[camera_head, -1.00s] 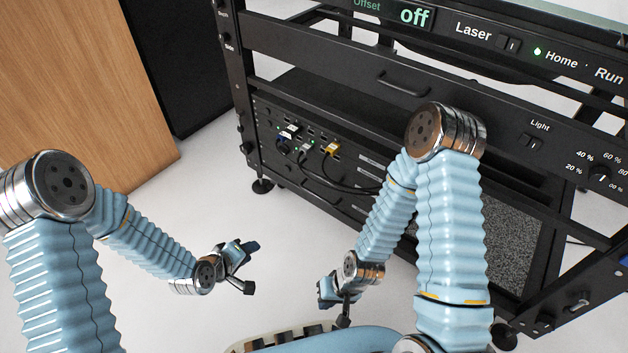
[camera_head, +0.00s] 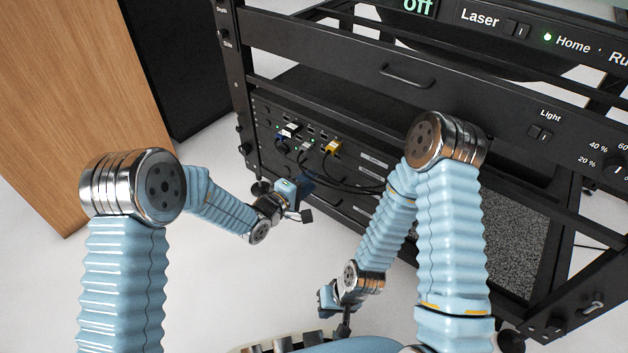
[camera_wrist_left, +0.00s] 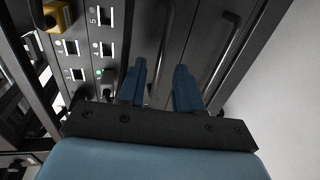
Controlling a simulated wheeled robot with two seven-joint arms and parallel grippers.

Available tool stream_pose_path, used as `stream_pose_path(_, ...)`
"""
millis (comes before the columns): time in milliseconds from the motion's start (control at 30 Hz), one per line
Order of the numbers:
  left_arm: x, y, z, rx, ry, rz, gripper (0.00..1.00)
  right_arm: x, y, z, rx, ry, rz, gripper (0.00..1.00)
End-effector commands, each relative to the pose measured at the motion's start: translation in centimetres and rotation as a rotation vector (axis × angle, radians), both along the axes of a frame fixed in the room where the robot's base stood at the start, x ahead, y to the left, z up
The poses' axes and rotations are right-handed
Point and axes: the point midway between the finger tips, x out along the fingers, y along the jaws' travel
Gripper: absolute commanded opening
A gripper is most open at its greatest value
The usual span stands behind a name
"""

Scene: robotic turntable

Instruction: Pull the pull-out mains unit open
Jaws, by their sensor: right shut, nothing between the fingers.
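A dark panel with a bar handle (camera_wrist_left: 162,50) is ahead of my left gripper in the left wrist view; it may be the pull-out mains unit, but no label is readable. My left gripper (camera_head: 306,184) is in front of the lower left of the black rack (camera_head: 330,75). In the left wrist view its two blue fingers (camera_wrist_left: 160,88) are spread, with the handle seen in the gap between them. I see no clear contact. My right gripper (camera_head: 336,308) is low in the middle of the head view, shut and empty, away from the rack.
A connector panel (camera_head: 312,128) with cables and a yellow plug (camera_head: 333,148) sits above my left gripper. A drawer with a handle (camera_head: 405,77) is higher up. A wooden panel (camera_head: 75,90) stands at left. White floor (camera_head: 225,285) is clear.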

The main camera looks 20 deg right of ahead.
Motion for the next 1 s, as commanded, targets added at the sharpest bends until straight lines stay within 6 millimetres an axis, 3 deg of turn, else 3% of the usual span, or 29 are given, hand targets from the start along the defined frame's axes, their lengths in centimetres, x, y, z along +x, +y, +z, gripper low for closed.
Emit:
stream_pose_path(200,1.6,-2.0,-0.6,0.000,-0.001,0.000,0.35,0.0,0.0,-0.5,0.000,-0.001,0.000,0.00)
stream_pose_path(533,1.8,-2.3,-0.6,0.000,0.001,0.001,0.35,0.0,0.0,-0.5,0.000,-0.002,-0.001,0.00)
stream_pose_path(767,1.8,-2.3,-0.6,0.000,0.001,0.001,0.01,0.0,0.0,-0.5,0.000,-0.002,-0.001,0.00)
stream_pose_path(1000,1.8,-2.3,-0.6,0.000,0.001,0.001,0.00,0.0,0.0,-0.5,0.000,-0.002,-0.001,0.00)
